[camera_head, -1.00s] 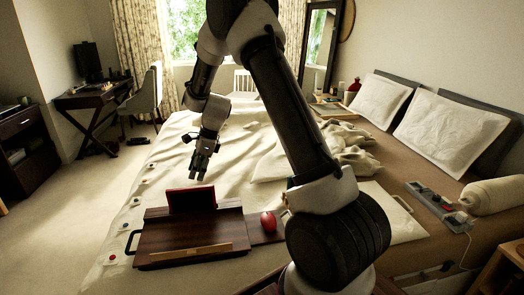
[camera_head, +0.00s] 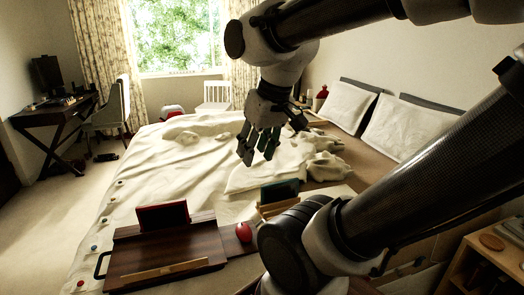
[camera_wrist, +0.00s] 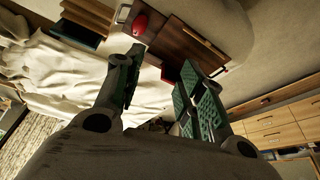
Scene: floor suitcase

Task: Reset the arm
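My gripper (camera_head: 256,156) hangs above the bed with its fingers pointing down. It is empty, and its two green-padded fingers stand apart in the wrist view (camera_wrist: 163,62). My arm is folded across the right side of the head view and hides part of the wall and the bed's right side. The bed (camera_head: 150,165) with its rumpled cream cover lies below the gripper.
A dark wooden tray (camera_head: 190,240) with a red tablet-like object (camera_head: 162,216) lies on the near bed edge, beside a red mouse-like object (camera_head: 243,232). A green object (camera_head: 280,191) stands right of it. Pillows (camera_head: 342,105) lie at the right. Floor at left is clear.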

